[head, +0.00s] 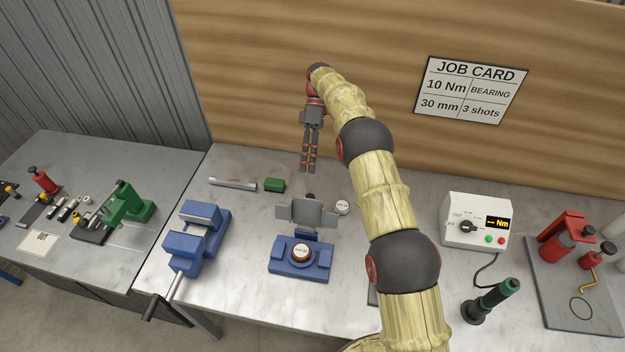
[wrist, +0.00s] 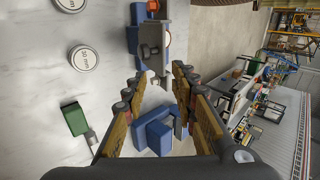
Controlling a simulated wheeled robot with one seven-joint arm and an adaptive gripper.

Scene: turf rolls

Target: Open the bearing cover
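The blue bearing block (head: 301,262) sits on the bench, with a round white-faced part (head: 300,252) exposed in its middle. A grey plate with side wings (head: 307,213), which looks like the bearing cover, stands raised at the block's rear edge. A dark knob shows behind its top, and the same grey part with a round knob (wrist: 150,48) shows in the wrist view. My gripper (head: 308,170) hangs fingers-down above the bench, behind the cover and apart from it. In the wrist view its fingers (wrist: 158,76) are spread with nothing between them.
A blue vice (head: 197,236) stands left of the block. A green block (head: 274,185), a metal bar (head: 233,184) and a white disc (head: 342,207) lie nearby. A control box (head: 476,222) and a dark green-topped tool (head: 490,301) stand to the right. The wooden wall rises behind.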

